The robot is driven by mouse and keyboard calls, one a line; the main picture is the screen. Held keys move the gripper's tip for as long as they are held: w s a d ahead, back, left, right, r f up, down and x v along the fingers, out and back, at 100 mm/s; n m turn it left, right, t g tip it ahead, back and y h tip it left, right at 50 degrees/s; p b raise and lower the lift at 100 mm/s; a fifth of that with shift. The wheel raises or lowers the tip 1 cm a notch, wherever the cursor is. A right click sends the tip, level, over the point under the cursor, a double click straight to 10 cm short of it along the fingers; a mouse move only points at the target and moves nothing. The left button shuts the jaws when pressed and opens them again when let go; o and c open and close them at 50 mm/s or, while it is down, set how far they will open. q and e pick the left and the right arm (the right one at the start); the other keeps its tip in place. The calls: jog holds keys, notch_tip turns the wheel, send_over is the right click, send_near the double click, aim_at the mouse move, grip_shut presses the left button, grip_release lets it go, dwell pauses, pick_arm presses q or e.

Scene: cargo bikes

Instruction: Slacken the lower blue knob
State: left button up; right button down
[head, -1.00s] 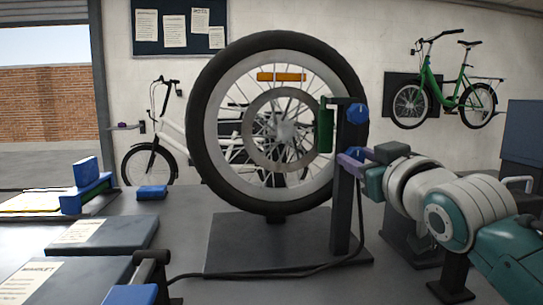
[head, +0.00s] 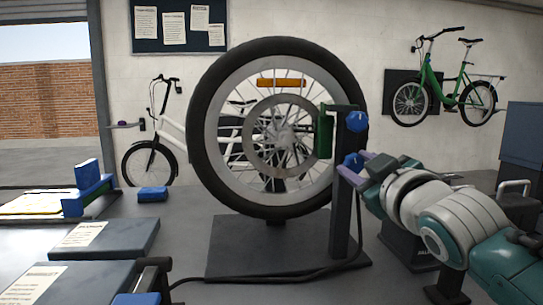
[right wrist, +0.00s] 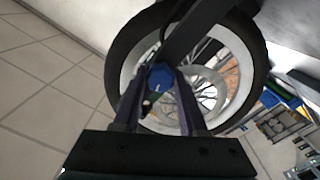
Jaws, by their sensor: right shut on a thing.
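The lower blue knob (head: 353,160) sits on the dark upright post (head: 342,205) beside the large spoked wheel (head: 205,130). My right gripper (head: 350,173) reaches in from the right, with its purple fingers at this knob. In the right wrist view the blue knob (right wrist: 160,75) lies between the fingertips of my right gripper (right wrist: 161,82), which is shut on it. The fingers hide part of the knob in the head view. A second, upper blue knob (head: 357,121) is higher on the post, free of the gripper. My left gripper is not in view.
A green part (head: 325,132) is on the post by the wheel. A dark base plate (head: 270,255) and a black cable (head: 290,275) lie below. Dark flat boxes (head: 110,240) and a blue block (head: 152,194) are at left. A dark case (head: 517,207) stands at right.

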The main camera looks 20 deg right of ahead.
jog(key=n+p, duration=0.1)
jog(key=n, duration=0.3)
jog(key=shift+n, duration=0.3)
jog(key=n, duration=0.4)
jog(key=shift+n+p, duration=0.3)
jog(key=shift+p, duration=0.1)
jog(key=n, duration=0.4)
jog(key=shift+n, duration=0.3)
jog(key=n+p, duration=0.1)
jog(key=n, duration=0.3)
jog(key=shift+n, duration=0.3)
jog(key=shift+f, duration=0.1)
jog(key=shift+c, duration=2.3)
grip_release()
jog(key=shift+s, duration=0.15)
